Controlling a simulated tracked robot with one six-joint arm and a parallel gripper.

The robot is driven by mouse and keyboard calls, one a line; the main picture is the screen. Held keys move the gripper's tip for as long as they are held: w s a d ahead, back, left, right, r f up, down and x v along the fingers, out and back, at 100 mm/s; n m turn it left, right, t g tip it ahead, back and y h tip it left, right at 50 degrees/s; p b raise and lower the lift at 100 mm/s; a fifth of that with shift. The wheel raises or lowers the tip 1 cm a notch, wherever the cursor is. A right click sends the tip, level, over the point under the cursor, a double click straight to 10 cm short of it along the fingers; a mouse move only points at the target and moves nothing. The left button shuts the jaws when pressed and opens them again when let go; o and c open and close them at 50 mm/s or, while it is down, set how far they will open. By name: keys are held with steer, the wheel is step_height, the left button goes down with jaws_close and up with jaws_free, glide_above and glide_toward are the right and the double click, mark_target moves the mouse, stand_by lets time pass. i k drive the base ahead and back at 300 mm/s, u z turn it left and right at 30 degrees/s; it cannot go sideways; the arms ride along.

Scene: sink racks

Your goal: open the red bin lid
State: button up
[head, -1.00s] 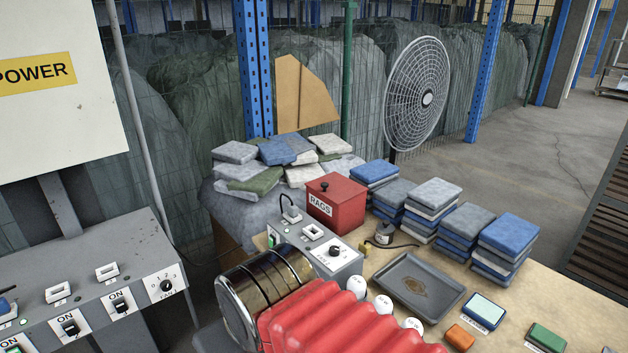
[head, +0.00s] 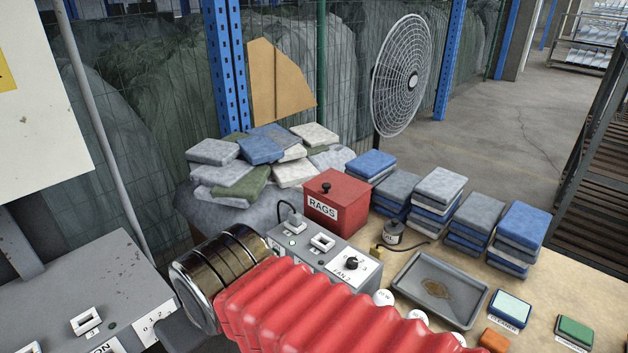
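The red bin (head: 350,207) labelled RAGS stands on the table, in the middle of the head view. Its red lid (head: 338,188) is shut, with a small black knob (head: 326,187) on top. My arm, in a red ribbed sleeve with a shiny metal end, reaches in from the bottom, in front of the bin and lower left of it. My gripper's fingers are not in the picture, so their state is hidden.
A grey fan switch box (head: 330,255) with a cable stands just in front of the bin. Folded cloth stacks (head: 475,220) line the right, and a cloth heap (head: 235,170) lies behind left. A grey tray (head: 470,305) and a small oil can (head: 393,235) sit right of the box.

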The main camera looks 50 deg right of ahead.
mark_target(340, 188)
steer(key=i, duration=1.2)
steer(key=z, duration=0.8)
